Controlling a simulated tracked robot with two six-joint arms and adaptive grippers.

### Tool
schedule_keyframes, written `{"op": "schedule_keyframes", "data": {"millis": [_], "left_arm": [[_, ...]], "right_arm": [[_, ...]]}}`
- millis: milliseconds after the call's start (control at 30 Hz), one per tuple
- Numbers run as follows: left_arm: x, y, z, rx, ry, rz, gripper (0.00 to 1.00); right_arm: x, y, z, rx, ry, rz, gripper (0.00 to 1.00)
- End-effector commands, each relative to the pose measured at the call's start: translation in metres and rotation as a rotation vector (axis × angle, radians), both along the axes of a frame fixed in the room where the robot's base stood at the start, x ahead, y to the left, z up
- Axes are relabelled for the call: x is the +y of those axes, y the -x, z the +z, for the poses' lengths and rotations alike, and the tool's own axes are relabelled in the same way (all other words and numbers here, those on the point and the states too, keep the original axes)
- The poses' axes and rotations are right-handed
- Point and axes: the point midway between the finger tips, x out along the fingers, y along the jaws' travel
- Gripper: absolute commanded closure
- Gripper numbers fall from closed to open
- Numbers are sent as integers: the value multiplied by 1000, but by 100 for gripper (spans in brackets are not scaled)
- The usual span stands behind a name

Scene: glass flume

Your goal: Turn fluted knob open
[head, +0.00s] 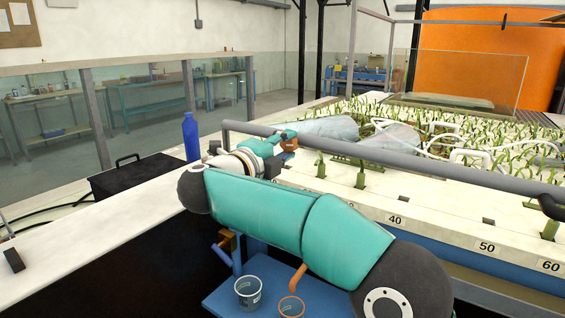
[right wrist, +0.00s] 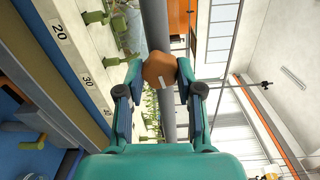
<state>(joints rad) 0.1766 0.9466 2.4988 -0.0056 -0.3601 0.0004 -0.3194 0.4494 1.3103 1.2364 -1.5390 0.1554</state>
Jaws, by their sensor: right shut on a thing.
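The fluted knob (right wrist: 158,68) is orange-brown with a faceted edge and a pale mark on its face. My right gripper (right wrist: 160,76) is shut on it, with one finger on each side, in the right wrist view. In the head view the knob (head: 290,144) shows small at the end of my teal right arm, by the grey pipe (head: 400,165). My right gripper (head: 284,138) is seen there from behind, and its wrist hides part of it. How far the knob is turned cannot be told. My left gripper is not in view.
The flume bed (head: 330,195) carries numbered marks and green plants to the right. A blue bottle (head: 191,138) stands left of my wrist, near a black case (head: 140,178). A clear cup (head: 248,290) and an orange-rimmed cup (head: 291,306) sit on a blue tray (head: 222,300) below my arm.

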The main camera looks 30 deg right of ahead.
Motion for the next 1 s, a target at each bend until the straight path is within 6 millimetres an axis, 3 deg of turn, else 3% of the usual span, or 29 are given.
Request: {"op": "schedule_keyframes", "data": {"millis": [33, 300, 867, 900, 1000], "left_arm": [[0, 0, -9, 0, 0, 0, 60], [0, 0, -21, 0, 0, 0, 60], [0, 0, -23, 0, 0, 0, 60], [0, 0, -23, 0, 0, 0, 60], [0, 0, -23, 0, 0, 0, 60]], "right_arm": [[-3, 2, -4, -31, -16, -12, 99], [-3, 2, -2, -145, -63, -12, 99], [-4, 2, 0, -182, -76, -12, 99], [-4, 2, 0, -182, -76, -12, 62], [-3, 2, 0, -181, -75, -10, 46]]}}
